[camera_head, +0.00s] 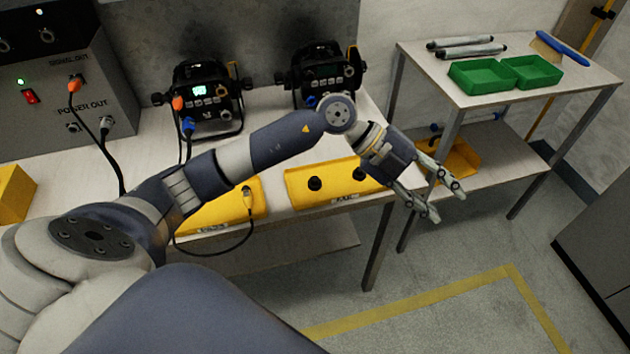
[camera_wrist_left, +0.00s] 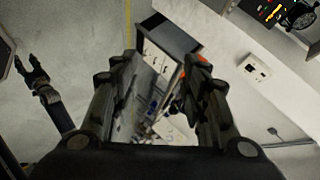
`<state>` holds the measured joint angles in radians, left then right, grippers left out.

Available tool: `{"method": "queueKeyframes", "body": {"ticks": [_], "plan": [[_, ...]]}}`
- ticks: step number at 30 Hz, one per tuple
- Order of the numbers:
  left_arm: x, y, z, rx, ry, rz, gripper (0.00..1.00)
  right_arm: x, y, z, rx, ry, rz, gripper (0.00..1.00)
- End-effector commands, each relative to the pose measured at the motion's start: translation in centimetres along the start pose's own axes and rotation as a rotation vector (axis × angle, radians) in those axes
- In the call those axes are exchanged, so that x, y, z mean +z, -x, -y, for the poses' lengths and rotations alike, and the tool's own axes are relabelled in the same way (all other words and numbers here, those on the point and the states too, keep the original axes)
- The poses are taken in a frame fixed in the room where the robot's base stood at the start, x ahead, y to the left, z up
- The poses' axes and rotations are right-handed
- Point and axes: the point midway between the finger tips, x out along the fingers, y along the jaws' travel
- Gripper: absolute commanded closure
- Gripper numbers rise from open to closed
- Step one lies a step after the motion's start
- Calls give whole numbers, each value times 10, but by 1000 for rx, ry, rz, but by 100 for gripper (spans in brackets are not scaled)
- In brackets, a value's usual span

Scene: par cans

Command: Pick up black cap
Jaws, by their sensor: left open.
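Two round black caps, one (camera_head: 315,184) on the left and one (camera_head: 359,173) on the right, sit on the front of a yellow box (camera_head: 300,199) at the bench's front edge. I cannot tell which one the task means. My left gripper (camera_head: 447,203) is open and empty, in the air to the right of the yellow box and apart from both caps. In the left wrist view its fingers (camera_wrist_left: 160,62) are spread with nothing between them, and no cap is clear there. My right gripper (camera_wrist_left: 29,60) shows small at the left of that view, fingers apart and empty.
Two black par cans (camera_head: 205,98) (camera_head: 325,72) stand on the bench (camera_head: 150,140). A second yellow box (camera_head: 215,210) with a cable is to the left. A side table (camera_head: 440,85) holds green trays (camera_head: 483,77). The floor (camera_head: 460,260) in front is clear.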

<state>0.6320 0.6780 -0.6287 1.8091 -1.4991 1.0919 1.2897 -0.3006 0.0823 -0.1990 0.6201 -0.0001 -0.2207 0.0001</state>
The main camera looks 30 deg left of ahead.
Motion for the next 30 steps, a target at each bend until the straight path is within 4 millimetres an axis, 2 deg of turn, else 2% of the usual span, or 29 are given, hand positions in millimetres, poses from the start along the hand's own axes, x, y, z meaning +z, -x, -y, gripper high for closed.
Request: {"method": "queueKeyframes", "body": {"ticks": [1,5,6,9,12,15,18,25,30], "plan": [[24,17,-15,121,12,76,59,0,0,0,-1,0,0,58],[78,76,-58,418,112,291,59,0,0,1,-1,1,1,58],[91,97,-67,491,151,359,59,0,0,1,-2,1,1,58],[114,149,-85,636,251,513,59,0,0,2,-3,1,0,58],[124,190,-95,727,335,629,59,0,0,4,-5,0,0,58],[128,214,-101,778,389,695,59,0,0,5,-6,0,-1,58],[132,220,-109,798,413,721,59,-1,2,5,-6,0,-1,58],[147,202,-137,801,413,720,59,-1,6,5,-6,0,-1,58],[153,196,-147,799,412,720,59,-2,8,5,-6,0,-1,58]]}}
